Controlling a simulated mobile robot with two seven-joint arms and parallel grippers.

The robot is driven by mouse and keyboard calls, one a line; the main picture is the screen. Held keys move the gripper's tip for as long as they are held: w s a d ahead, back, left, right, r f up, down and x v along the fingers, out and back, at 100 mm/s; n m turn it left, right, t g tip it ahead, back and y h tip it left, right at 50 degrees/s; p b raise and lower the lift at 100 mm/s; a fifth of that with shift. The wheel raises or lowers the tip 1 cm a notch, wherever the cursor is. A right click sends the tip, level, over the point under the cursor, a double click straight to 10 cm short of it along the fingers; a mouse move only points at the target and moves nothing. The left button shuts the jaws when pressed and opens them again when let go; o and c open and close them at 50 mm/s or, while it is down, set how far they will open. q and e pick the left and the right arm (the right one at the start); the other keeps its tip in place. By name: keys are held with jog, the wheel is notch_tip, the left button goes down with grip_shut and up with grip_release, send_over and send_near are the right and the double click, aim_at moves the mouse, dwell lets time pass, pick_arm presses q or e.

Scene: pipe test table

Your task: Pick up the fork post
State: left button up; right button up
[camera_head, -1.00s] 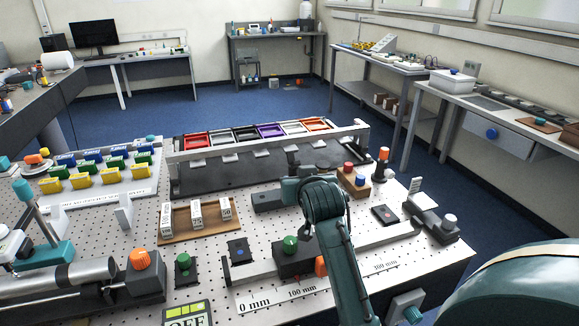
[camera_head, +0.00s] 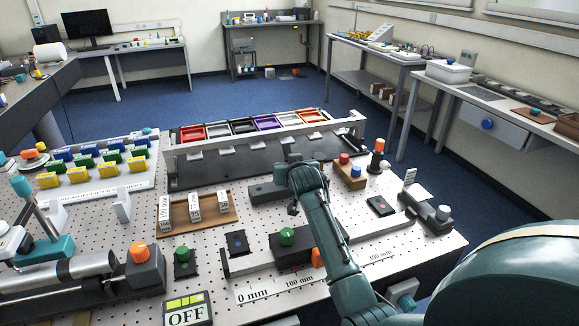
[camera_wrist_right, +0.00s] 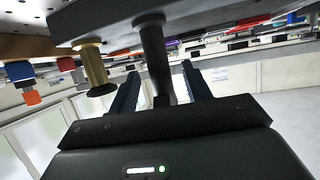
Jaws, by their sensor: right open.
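In the right wrist view a dark post (camera_wrist_right: 155,55) stands between the two fingers of my right gripper (camera_wrist_right: 160,72). Its wider dark end lies deeper between the fingers, with gaps visible on both sides. It looks like the fork post, but its fork shape cannot be made out. My right gripper (camera_head: 293,168) is open. In the head view it is over the middle of the perforated table, beside a dark grey block (camera_head: 264,193); my arm hides the post there. My left gripper is not in view.
A brass post (camera_wrist_right: 92,65) stands close beside the gripper in the wrist view. A wooden block (camera_head: 349,177) with red and blue knobs is to the right.

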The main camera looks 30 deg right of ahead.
jog(key=shift+x, duration=1)
jog(key=shift+r, duration=0.1)
jog(key=shift+c, duration=0.4)
grip_shut()
